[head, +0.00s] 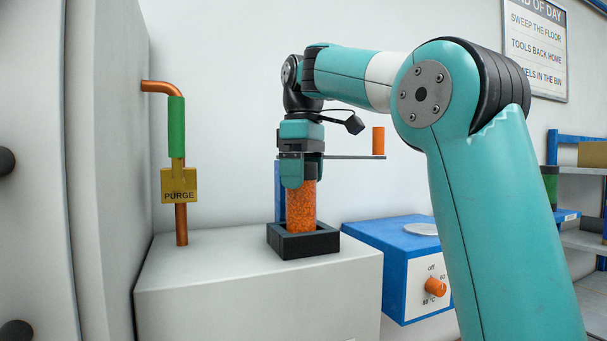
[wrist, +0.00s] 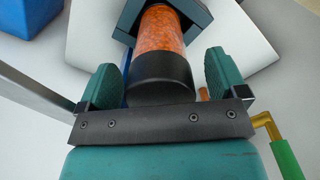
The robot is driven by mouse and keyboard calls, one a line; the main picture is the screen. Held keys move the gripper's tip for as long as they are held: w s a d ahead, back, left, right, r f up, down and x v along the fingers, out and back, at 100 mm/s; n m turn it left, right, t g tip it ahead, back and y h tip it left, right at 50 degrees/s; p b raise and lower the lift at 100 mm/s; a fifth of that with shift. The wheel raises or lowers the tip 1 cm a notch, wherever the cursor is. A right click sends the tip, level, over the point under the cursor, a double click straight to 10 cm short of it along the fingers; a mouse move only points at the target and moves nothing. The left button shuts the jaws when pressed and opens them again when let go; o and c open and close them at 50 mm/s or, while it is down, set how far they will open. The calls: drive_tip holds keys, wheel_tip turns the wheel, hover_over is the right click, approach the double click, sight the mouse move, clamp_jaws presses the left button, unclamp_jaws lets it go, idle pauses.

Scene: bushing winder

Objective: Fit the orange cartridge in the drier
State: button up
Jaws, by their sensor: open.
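The orange cartridge (head: 301,208), a clear-looking tube of orange grains with a black cap (wrist: 162,78), stands upright with its lower end inside a black square socket (head: 308,244) on top of a grey cabinet. I take this socket to be the drier's seat. My gripper (head: 302,178) points down over the cartridge's top. In the wrist view its two teal fingers (wrist: 162,72) are apart, one on each side of the cap, with gaps visible. The cartridge's foot is hidden by the socket walls.
A copper pipe with a green sleeve (head: 176,126) and yellow PURGE tag (head: 179,186) stands left. A thin grey bar (head: 345,157) with an orange grip (head: 378,140) extends right beside my gripper. A blue box (head: 380,245) with an orange knob (head: 435,287) stands right.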

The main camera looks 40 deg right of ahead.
wheel_tip(320, 180, up, 12)
drive_tip(key=p, duration=0.6)
idle(0.5)
